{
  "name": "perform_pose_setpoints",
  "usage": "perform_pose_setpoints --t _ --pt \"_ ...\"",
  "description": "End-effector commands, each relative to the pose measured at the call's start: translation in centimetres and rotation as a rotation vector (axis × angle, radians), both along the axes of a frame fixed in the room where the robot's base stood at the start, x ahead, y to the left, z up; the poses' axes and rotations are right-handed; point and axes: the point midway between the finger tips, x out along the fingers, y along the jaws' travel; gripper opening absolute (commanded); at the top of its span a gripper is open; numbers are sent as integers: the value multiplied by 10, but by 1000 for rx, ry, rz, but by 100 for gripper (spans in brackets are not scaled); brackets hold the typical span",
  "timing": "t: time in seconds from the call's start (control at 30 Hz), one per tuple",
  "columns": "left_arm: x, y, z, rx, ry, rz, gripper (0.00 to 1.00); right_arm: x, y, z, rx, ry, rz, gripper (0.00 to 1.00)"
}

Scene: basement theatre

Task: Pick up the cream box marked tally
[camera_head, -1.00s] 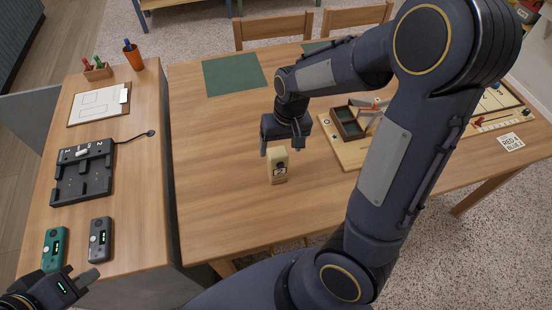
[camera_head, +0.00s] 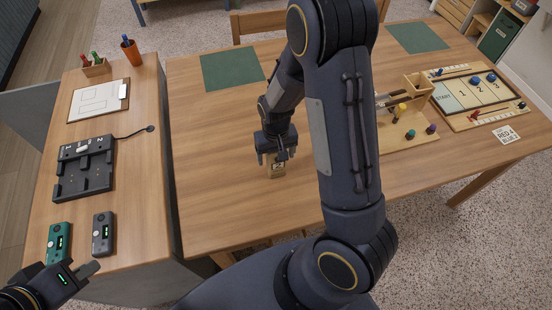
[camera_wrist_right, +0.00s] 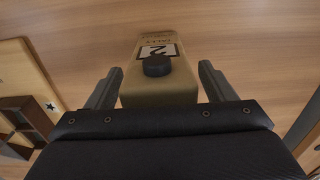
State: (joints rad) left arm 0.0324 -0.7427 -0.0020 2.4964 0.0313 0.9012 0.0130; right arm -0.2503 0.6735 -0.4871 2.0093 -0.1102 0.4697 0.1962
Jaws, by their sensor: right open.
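The cream box (camera_head: 277,171) stands upright on the wooden table, below my right gripper. My right gripper (camera_head: 277,158) is open, with its fingers reaching down on either side of the box's upper part. In the right wrist view, the box (camera_wrist_right: 160,92) lies between the two open fingers (camera_wrist_right: 158,85), with a visible gap on each side. My left gripper (camera_head: 85,272) is at the lower left, beside the side desk's handheld devices, away from the box.
The side desk holds a green device (camera_head: 59,243), a grey device (camera_head: 103,233), a black charger (camera_head: 83,175), a clipboard (camera_head: 98,100) and an orange cup (camera_head: 131,53). A green mat (camera_head: 232,70) and game board (camera_head: 478,98) lie on the table. My right arm hides part of the table.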

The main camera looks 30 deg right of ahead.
Motion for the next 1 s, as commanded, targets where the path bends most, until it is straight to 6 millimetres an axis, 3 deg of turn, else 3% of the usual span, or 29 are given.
perform_pose_setpoints --t 0.13,0.5,0.8,1.0 --pt "0 0 0 0 0 0 0 0 0 0 0 0 1 74" --pt "0 0 0 0 0 0 0 0 0 1 0 0 1 25" --pt "0 0 0 0 0 0 0 0 0 3 0 0 2 24" --pt "0 0 1 0 0 0 0 1 0 22 0 -3 3 24"
